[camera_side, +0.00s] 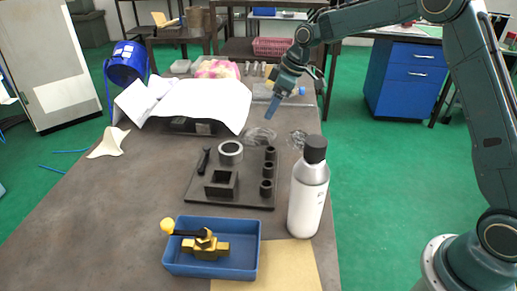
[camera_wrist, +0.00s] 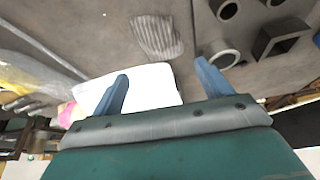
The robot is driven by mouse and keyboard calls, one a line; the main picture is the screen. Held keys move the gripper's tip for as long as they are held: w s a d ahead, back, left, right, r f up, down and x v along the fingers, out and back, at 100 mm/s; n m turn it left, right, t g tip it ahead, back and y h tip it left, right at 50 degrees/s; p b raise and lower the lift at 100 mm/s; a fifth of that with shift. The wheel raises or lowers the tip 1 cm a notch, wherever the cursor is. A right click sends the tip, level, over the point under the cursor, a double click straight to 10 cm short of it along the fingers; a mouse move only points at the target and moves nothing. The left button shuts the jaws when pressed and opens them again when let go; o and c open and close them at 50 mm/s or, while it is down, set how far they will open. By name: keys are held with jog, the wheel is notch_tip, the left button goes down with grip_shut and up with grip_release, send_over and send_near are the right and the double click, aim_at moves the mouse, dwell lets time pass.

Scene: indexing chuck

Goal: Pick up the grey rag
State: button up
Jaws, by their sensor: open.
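A grey cloth with ridged folds, likely the grey rag (camera_wrist: 157,36), lies flat on the table near the top middle of the wrist view. It is beyond my fingertips and apart from them. In the side view a pale, crumpled cloth (camera_side: 108,143) lies near the table's left edge; I cannot tell whether it is the same piece. My gripper (camera_side: 273,108) is above the table's far right part, pointing down. In the wrist view my gripper (camera_wrist: 160,80) is open, with its two blue fingers well apart and nothing between them.
White paper sheets (camera_side: 205,100) cover part of the table left of my gripper. A dark fixture plate (camera_side: 205,196) with a ring, square block and pegs sits mid-table. A silver bottle (camera_side: 308,195) and a blue tray (camera_side: 190,268) holding a brass valve stand nearer the front.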

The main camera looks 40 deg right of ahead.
send_over(259, 130)
jog(key=s+d, duration=0.2)
jog(key=shift+w+a+f, duration=0.1)
jog(key=shift+a+f, duration=0.05)
jog(key=shift+f, duration=1.1)
jog(key=shift+w+a+f, duration=0.1)
jog(key=shift+f, duration=1.15)
jog(key=shift+x, duration=2.6)
jog(key=shift+s, duration=0.25)
jog(key=c, duration=1.1)
jog(key=shift+o, duration=0.2)
jog(key=shift+r, duration=0.15)
notch_tip(259, 130, up, 20)
